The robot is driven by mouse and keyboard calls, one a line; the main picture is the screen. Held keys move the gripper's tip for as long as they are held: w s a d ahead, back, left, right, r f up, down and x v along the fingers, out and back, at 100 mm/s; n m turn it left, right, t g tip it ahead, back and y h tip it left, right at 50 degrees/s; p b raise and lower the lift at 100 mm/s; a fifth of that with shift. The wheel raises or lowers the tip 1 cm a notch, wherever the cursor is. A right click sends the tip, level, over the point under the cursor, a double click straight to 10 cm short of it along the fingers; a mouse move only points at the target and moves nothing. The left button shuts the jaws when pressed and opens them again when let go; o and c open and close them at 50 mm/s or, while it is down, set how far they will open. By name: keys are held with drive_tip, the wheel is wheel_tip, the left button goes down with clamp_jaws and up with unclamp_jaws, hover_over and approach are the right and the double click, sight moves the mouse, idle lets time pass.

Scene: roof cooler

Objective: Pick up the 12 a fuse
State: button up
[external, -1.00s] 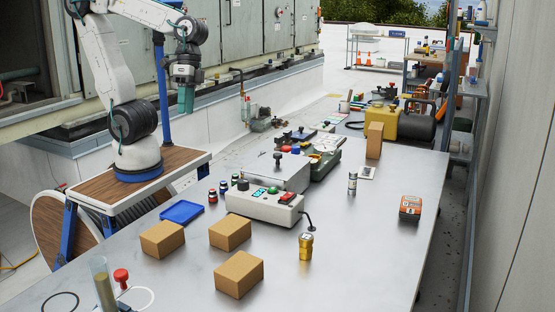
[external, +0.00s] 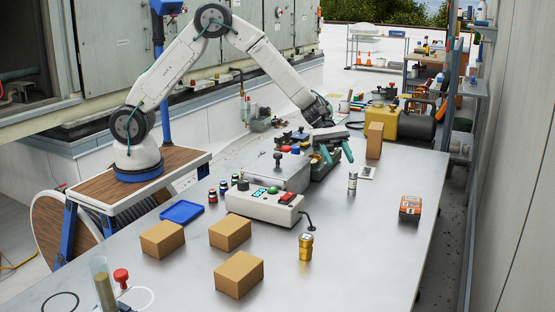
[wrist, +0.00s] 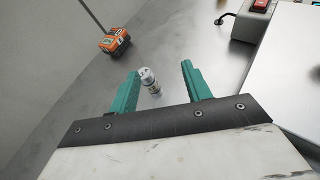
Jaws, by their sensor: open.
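A small grey-white cylinder (external: 352,184), which looks like the 12 A fuse, stands upright on the metal table right of centre. In the wrist view the fuse (wrist: 149,80) shows its pale end cap with dark lettering too small to read surely. My gripper (external: 336,156) is above the table, just behind and left of the fuse, with its two green fingers spread. In the wrist view the fuse shows in the gap between the fingertips (wrist: 160,73), nearer the left finger. Nothing is held.
A grey switch box (external: 266,204) stands left of the fuse. An orange-black device (external: 410,208) sits to the right, and a gold cylinder (external: 306,247) stands in front. A cardboard box (external: 374,140) stands behind. The table around the fuse is clear.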

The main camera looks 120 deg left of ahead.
sight(355, 181)
drive_tip(key=shift+w+a+f+n+t, duration=0.2)
drive_tip(key=shift+w+a+f+n, duration=0.2)
drive_tip(key=shift+a+f, duration=0.15)
drive_tip(key=shift+w+a+f+n+t, duration=0.2)
drive_tip(key=shift+w+a+f+n, duration=0.15)
drive_tip(key=shift+a+f, duration=0.2)
drive_tip(key=x, duration=0.7)
drive_tip(key=shift+w+f, duration=0.25)
drive_tip(key=shift+f, duration=0.15)
clamp_jaws()
